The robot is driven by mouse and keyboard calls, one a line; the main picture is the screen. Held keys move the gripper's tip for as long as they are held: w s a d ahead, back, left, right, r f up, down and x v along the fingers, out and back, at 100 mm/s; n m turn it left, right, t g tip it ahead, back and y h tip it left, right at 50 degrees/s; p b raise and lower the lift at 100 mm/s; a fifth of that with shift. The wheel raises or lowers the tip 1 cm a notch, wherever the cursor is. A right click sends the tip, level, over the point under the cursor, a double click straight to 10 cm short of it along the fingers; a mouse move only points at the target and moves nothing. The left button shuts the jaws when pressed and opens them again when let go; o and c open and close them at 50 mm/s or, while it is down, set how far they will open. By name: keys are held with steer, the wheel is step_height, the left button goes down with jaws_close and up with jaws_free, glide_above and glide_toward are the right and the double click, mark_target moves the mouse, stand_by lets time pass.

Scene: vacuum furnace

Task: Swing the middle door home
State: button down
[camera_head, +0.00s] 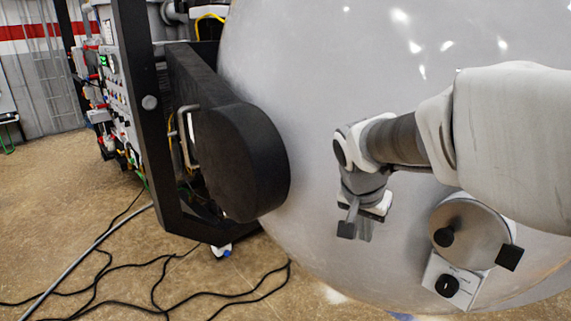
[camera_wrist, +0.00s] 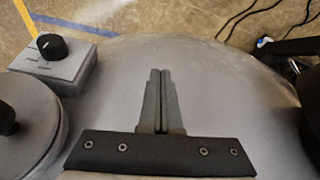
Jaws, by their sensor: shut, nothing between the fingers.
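A large, pale grey, domed door (camera_head: 300,75) fills the middle and right of the head view, and I take it as the middle door. Its curved surface also spans the wrist view (camera_wrist: 225,95). A thick black hinge arm with a rounded end (camera_head: 240,155) stands against its left side. My gripper (camera_head: 355,232) is in front of the dome, pointing down, with its fingers together and empty. In the wrist view the closed fingers (camera_wrist: 160,75) show over the grey surface. I cannot tell whether they touch it. The door's rim and seat are hidden.
A round metal cover with a black knob (camera_head: 468,235) and a small box with a black dial (camera_head: 447,285) sit low on the dome, right of my gripper. A black frame post (camera_head: 140,110) stands left. Cables (camera_head: 165,285) lie on the brown floor.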

steer(key=shift+w+d+r+p, duration=0.1)
steer(key=shift+w+d+p, duration=0.05)
steer(key=shift+w+d, duration=0.55)
steer(key=shift+w+d+r+p, duration=0.15)
steer(key=shift+w+d, duration=0.35)
steer(key=shift+w, duration=0.4)
steer(key=shift+d, duration=0.1)
